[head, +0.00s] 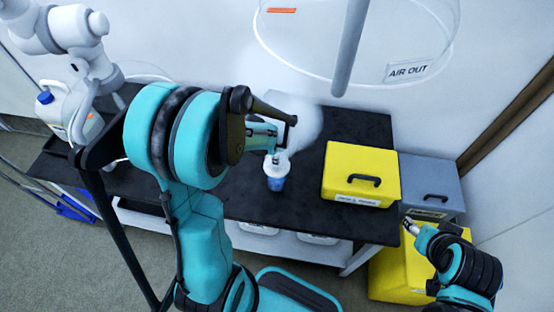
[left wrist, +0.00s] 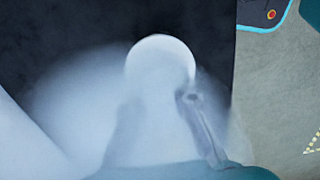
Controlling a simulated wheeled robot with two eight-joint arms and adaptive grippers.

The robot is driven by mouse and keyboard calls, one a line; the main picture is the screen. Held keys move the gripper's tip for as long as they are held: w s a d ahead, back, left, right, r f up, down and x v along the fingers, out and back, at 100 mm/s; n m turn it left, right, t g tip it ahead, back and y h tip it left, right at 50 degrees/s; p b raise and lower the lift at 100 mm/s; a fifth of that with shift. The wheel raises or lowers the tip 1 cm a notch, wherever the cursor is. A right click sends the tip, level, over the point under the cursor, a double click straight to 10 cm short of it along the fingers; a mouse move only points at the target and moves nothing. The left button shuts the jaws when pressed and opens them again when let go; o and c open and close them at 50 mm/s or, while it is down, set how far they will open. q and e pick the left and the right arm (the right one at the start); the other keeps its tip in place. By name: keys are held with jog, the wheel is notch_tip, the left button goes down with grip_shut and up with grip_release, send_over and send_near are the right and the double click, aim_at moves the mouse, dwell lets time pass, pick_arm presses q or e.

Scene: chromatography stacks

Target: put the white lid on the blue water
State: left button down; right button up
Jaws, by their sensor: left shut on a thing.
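The blue water (head: 276,184) is in a small clear cup on the black table, in the head view. The white lid (left wrist: 160,58) shows as a pale disc in the left wrist view, at the tip of my left gripper (head: 279,157). My left gripper is shut on the lid, right at the top of the cup. I cannot tell whether the lid touches the rim. White haze hides much of the fingers in the left wrist view. My right gripper (head: 411,227) is low at the right, away from the cup; its finger opening is unclear.
A yellow case (head: 345,160) stands on the black table (head: 235,205) right of the cup, with a grey case (head: 432,172) beyond it. A white jug (head: 60,110) is at the left. A clear hood (head: 400,62) hangs above. White vapour drifts behind the cup.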

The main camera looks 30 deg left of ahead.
pick_arm(q)
jog(key=shift+f+b, duration=0.75)
jog(key=shift+f, duration=0.1)
jog(key=shift+f, duration=0.1)
jog(key=shift+f+b, duration=0.35)
jog(key=shift+b, duration=0.1)
jog(key=c, duration=0.9)
grip_release()
jog(key=shift+r, duration=0.1)
